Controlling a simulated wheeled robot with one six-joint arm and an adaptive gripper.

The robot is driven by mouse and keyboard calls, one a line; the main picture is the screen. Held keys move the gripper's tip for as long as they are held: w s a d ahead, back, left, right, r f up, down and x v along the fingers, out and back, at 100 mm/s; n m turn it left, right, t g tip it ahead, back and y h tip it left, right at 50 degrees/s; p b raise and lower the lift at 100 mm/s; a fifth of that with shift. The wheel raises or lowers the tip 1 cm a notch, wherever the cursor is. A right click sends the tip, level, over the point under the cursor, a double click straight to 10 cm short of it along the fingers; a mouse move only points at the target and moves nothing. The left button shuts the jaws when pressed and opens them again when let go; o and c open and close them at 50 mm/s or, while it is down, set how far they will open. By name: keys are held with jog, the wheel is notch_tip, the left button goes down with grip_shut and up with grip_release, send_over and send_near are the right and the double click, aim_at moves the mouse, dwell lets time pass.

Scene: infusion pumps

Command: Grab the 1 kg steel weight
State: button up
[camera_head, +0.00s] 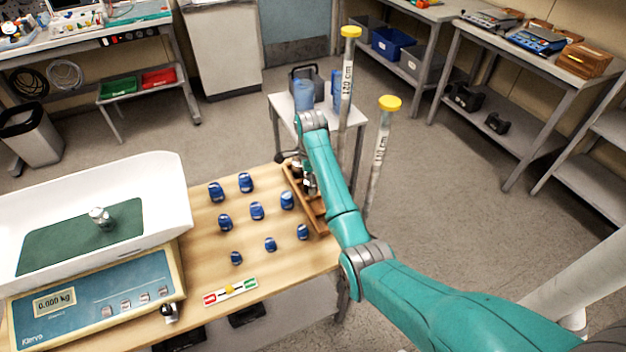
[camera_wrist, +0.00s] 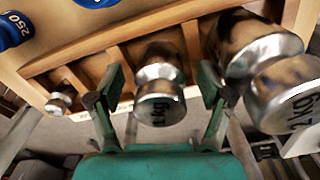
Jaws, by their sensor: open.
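The 1 kg steel weight (camera_wrist: 160,95) is a shiny knobbed cylinder marked "1 kg", lying in a compartment of the wooden rack (camera_wrist: 88,70). In the wrist view my gripper (camera_wrist: 160,84) is open, with one green finger on each side of this weight and visible gaps to it. A larger steel weight marked "2 kg" (camera_wrist: 262,65) lies close beside the right finger. A small steel weight (camera_wrist: 60,98) lies to the left. In the head view the rack (camera_head: 316,215) is at the table's right edge, and my arm hides much of it and the gripper.
Several blue weights (camera_head: 257,211) stand on the wooden table left of the rack. A scale (camera_head: 95,285) reading 0.000 kg has a small steel weight (camera_head: 100,217) on its green mat. Two yellow-capped posts (camera_head: 381,150) stand behind and right of my arm.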

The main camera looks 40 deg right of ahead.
grip_shut()
jog(key=shift+r, duration=0.1)
